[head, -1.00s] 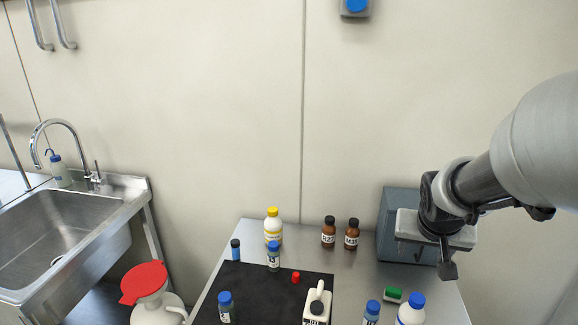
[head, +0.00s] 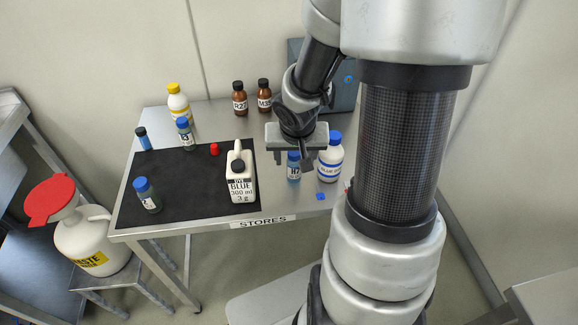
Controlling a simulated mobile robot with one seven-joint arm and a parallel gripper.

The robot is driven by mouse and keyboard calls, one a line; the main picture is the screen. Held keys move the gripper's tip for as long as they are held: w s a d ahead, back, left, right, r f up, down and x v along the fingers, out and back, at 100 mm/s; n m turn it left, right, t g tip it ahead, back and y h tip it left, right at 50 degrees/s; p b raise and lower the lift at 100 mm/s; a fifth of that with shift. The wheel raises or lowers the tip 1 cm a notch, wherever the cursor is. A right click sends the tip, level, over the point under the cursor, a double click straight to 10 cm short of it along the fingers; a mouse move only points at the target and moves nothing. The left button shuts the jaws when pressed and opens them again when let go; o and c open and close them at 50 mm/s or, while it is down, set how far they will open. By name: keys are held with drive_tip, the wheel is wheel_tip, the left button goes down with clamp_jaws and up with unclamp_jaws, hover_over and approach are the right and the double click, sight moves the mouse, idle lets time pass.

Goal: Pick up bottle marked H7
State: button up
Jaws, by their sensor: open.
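The bottle marked H7 (head: 293,173) is small and blue-capped, with a blue label whose letters are partly covered. It stands upright near the front of the table, just left of a larger white bottle with a blue cap (head: 330,160). My gripper (head: 297,155) is open and points down over the H7 bottle. Its fingers show on either side of the bottle's cap in this view. I cannot tell whether they touch it.
Other blue-capped bottles (head: 147,195) and a red cap (head: 214,149) are on the mat. Brown bottles (head: 240,98) and a yellow-capped bottle (head: 178,104) stand at the back.

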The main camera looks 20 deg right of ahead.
sight(294, 166)
drive_tip(key=b+x, duration=0.3)
drive_tip(key=x, duration=0.3)
drive_tip(key=shift+r, duration=0.1)
drive_tip(key=c, duration=1.1)
